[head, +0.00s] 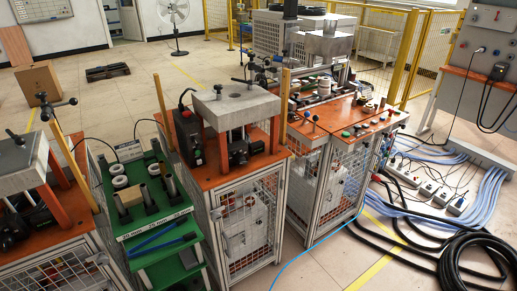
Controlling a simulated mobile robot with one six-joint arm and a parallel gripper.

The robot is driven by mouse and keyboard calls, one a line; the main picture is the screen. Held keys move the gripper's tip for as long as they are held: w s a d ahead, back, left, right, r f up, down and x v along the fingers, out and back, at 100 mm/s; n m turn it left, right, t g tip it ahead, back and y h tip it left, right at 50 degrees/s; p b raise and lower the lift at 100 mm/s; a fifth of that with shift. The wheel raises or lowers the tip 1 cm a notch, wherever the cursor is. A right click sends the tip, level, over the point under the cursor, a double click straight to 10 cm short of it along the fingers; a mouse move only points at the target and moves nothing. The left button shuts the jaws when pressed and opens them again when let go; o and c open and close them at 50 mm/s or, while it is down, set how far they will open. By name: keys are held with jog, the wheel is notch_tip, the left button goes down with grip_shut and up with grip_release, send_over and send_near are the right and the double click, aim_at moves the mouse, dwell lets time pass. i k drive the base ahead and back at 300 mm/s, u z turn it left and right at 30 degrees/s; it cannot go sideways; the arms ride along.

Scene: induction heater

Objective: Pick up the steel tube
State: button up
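A green rack (160,243) with labelled front edge stands at the left, between two orange-topped carts. Upright grey metal cylinders, which look like steel tubes, stand on its top: one near the middle (148,199) and one to the right (171,186). White rings (119,182) and a tan block (128,197) also sit on the rack. I cannot tell which cylinder the task means. My gripper is not in view.
An orange-topped cart with a press (237,104) stands right of the rack; another press (18,160) stands at left. An orange workbench (350,112) is further right. Black cables (467,262) and power strips (428,188) cover the right floor. Bare floor (310,268) shows at the front.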

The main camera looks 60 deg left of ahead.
aim_at(144, 188)
jog(key=u, duration=0.7)
jog(key=k, duration=0.1)
jog(key=u, duration=2.4)
jog(key=i, duration=1.7)
jog(key=u, duration=0.05)
